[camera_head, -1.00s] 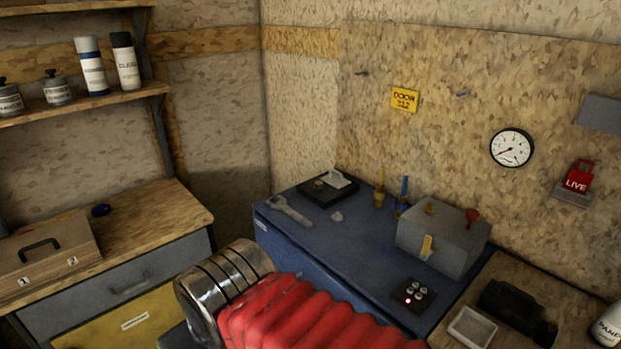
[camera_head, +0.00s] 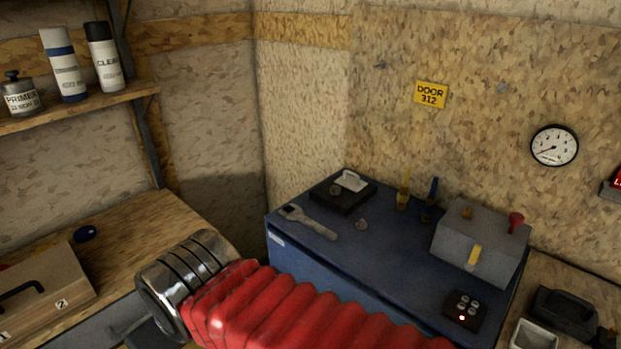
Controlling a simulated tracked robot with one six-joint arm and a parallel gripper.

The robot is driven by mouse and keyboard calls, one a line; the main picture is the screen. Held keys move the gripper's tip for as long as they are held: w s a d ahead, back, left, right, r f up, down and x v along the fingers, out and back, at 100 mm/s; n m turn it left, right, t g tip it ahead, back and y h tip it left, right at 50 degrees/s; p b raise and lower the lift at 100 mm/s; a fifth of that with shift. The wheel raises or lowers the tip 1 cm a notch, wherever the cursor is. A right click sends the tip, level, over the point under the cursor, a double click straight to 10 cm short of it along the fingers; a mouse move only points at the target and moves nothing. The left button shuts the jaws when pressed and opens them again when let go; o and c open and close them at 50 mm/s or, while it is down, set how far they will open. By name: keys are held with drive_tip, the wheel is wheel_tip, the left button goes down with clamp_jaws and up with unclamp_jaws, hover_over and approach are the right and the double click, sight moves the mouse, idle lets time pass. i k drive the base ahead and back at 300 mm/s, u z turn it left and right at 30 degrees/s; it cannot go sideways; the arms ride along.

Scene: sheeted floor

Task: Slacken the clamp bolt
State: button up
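A black plate (camera_head: 328,199) lies on the blue bench top near the back corner. It carries a pale clamp-like piece (camera_head: 351,181) and a small dark round part (camera_head: 335,191), perhaps the clamp bolt; it is too small to be sure. A grey open-ended wrench (camera_head: 308,222) lies flat on the bench in front of the plate, apart from it. My red ribbed arm with its metal ringed section crosses the lower foreground, in front of the bench. My gripper's fingertips do not show.
A wooden case (camera_head: 45,285) sits on the left bench. The bench middle is clear.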

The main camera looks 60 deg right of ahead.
sight(335, 190)
drive_tip(key=z, duration=0.05)
drive_tip(key=i, duration=0.95)
